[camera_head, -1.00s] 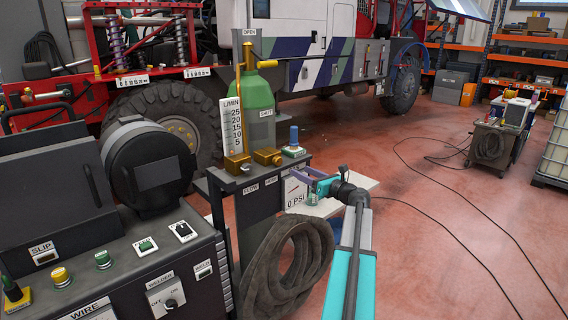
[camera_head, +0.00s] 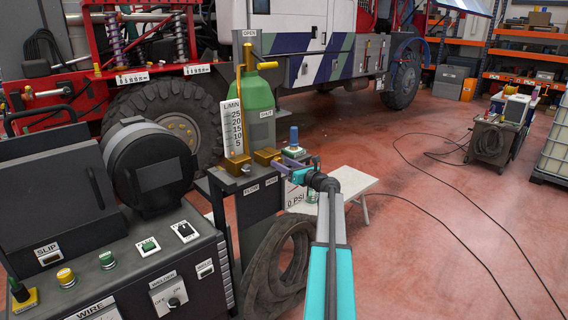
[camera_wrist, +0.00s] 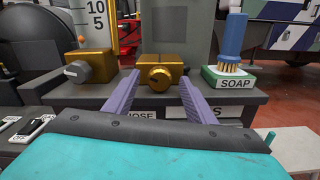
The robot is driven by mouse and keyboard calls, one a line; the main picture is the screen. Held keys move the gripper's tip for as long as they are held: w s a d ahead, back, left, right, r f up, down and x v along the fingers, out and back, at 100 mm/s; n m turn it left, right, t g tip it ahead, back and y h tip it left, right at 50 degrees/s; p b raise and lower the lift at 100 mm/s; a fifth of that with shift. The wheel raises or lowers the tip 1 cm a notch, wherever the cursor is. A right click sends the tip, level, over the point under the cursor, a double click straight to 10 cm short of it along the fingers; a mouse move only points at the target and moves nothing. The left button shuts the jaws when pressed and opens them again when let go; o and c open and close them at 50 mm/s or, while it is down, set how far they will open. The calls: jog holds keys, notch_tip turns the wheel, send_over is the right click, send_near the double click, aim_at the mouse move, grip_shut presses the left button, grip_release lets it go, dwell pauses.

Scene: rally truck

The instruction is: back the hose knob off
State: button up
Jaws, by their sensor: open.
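The hose knob (camera_wrist: 160,78) is a round gold knob on the front of a gold block, above a partly covered HOSE label (camera_wrist: 140,115). In the head view its block (camera_head: 266,156) stands on the dark shelf at the foot of the green cylinder. My gripper (camera_wrist: 159,80) is open. Its two purple fingers point at the block, one to each side of the knob in the wrist view, with visible gaps. I cannot tell whether the tips reach as deep as the knob. In the head view my gripper (camera_head: 287,163) is close to the block and partly hides the knob.
A gold block with a grey knob (camera_wrist: 77,71) stands left of the hose knob. A blue brush on a green SOAP block (camera_wrist: 228,78) stands to the right. The welder cabinet (camera_head: 150,260) and a coiled hose (camera_head: 275,270) are near.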

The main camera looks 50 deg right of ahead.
jog(key=shift+w, duration=0.1)
jog(key=shift+d, duration=0.1)
jog(key=c, duration=1)
jog(key=shift+c, duration=0.2)
jog(key=shift+f+n+b, duration=0.1)
jog(key=shift+n+b, duration=0.3)
jog(key=shift+b, duration=0.4)
jog(key=n+b, duration=0.2)
jog(key=b, duration=0.2)
jog(key=shift+f+n, duration=0.1)
jog(key=shift+n, duration=0.3)
jog(key=n+b, duration=0.2)
jog(key=b, duration=0.1)
jog(key=shift+a, duration=0.2)
jog(key=shift+r+n, duration=0.25)
jog(key=shift+n, duration=0.05)
